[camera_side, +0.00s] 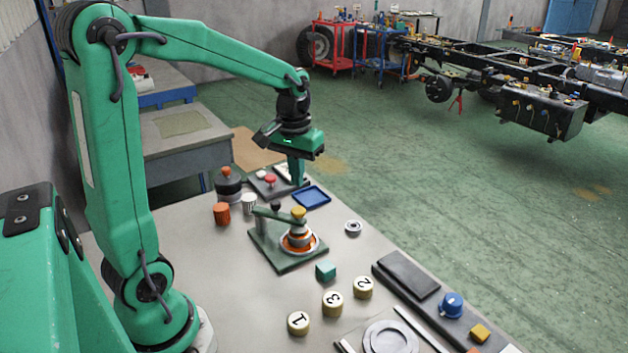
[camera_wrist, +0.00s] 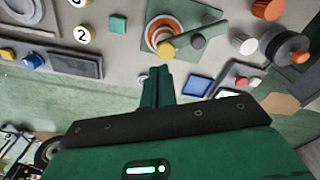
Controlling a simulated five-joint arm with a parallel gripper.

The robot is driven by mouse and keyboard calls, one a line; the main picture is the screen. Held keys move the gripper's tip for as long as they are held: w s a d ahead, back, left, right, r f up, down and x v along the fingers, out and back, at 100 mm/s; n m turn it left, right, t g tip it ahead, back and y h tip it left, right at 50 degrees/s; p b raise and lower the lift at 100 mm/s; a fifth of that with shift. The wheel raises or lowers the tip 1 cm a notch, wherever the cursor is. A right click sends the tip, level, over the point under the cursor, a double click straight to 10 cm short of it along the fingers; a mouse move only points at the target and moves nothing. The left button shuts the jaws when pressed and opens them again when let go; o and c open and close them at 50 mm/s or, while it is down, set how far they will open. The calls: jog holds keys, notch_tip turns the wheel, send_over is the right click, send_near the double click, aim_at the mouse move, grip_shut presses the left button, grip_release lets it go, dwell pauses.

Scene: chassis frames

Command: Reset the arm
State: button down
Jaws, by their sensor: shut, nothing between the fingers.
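My green arm reaches out over the far part of the grey bench (camera_side: 240,306). My gripper (camera_side: 298,183) points down beyond the green fixture plate (camera_side: 272,259), close to a blue tray (camera_side: 311,197) in the side view. Its fingers (camera_wrist: 157,72) are together and empty in the wrist view. The fixture holds an orange and grey ring stack (camera_side: 298,238) with a yellow knob (camera_side: 299,213); it also shows in the wrist view (camera_wrist: 160,32). How high the fingertips are above the bench I cannot tell exactly.
A teal cube (camera_side: 326,271) and numbered yellow cylinders (camera_side: 333,303) stand on the near bench. An orange cylinder (camera_side: 222,213), a white one (camera_side: 249,203) and a dark pot (camera_side: 228,185) stand left of my gripper. A panel with a blue knob (camera_side: 452,305) lies at right.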

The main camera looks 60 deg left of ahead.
jog(key=s+d+r+m+t, duration=0.5)
jog(key=s+d, duration=0.5)
jog(key=s, duration=0.2)
jog(key=shift+s+d, duration=0.3)
